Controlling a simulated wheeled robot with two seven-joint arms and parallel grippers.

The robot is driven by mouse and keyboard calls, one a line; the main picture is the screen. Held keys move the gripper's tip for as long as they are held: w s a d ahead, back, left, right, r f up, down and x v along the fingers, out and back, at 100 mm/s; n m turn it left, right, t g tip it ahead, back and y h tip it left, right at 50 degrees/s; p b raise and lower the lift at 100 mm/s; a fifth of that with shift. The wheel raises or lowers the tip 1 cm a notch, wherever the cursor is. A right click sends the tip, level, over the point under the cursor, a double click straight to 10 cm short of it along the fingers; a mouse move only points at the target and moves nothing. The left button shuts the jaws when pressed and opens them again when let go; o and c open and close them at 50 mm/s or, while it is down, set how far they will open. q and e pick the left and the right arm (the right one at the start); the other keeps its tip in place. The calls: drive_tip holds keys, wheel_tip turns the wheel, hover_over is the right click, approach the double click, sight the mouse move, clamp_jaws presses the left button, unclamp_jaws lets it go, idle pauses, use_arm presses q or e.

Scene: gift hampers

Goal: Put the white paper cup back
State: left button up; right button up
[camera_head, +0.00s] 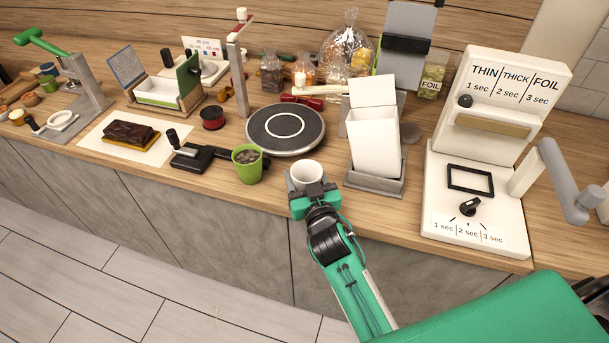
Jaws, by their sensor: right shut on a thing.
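The white paper cup (307,173) is upright near the counter's front edge. My right gripper (310,188) is shut on it, with its fingers around the cup's near side. The lower part of the cup is hidden by the gripper, so I cannot tell whether it touches the counter. A green cup with dark contents (247,164) stands just to the left of it. My left gripper is not in view.
A round dark turntable (285,130) lies behind the cup. A white open box on a grey stand (375,141) is to the right, then a white sealing machine (490,150). A black clamp tool (205,158) lies left of the green cup. Little counter is free around the gripper.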

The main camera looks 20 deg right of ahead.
drive_tip(key=shift+f, duration=0.15)
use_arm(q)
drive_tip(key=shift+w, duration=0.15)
use_arm(e)
drive_tip(key=o, duration=1.1)
drive_tip(key=shift+s, duration=0.2)
use_arm(q)
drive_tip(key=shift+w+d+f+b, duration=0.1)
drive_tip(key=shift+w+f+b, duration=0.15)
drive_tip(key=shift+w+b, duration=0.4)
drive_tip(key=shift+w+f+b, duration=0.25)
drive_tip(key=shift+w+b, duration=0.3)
drive_tip(key=shift+b, duration=0.05)
use_arm(e)
drive_tip(key=s, duration=1.1)
drive_tip(key=shift+s+r, duration=0.2)
drive_tip(key=shift+s, duration=0.1)
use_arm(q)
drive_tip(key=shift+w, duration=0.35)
